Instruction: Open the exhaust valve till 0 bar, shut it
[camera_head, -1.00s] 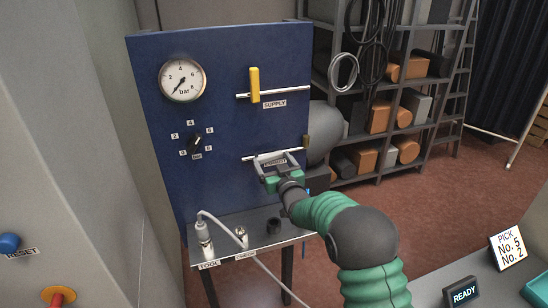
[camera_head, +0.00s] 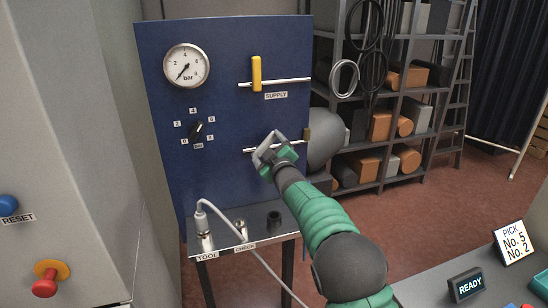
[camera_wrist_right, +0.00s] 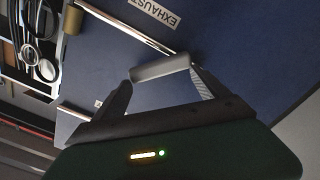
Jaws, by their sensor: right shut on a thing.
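The blue panel (camera_head: 225,110) carries a pressure gauge (camera_head: 187,66) whose needle points to the lower left, near the 0 end of its scale. A thin exhaust pipe (camera_head: 298,142) runs across the lower right of the panel. In the right wrist view the EXHAUST label (camera_wrist_right: 153,14) lies beside this pipe. My right gripper (camera_head: 268,141) is at the pipe, tilted, with its fingers shut on a grey bar-like exhaust valve handle (camera_wrist_right: 160,70). The gripper hides most of the handle in the head view. My left gripper is out of view.
A yellow supply handle (camera_head: 256,73) stands upright on the upper pipe. A selector knob (camera_head: 197,129) sits under the gauge. A red button (camera_head: 45,283) is at the lower left.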

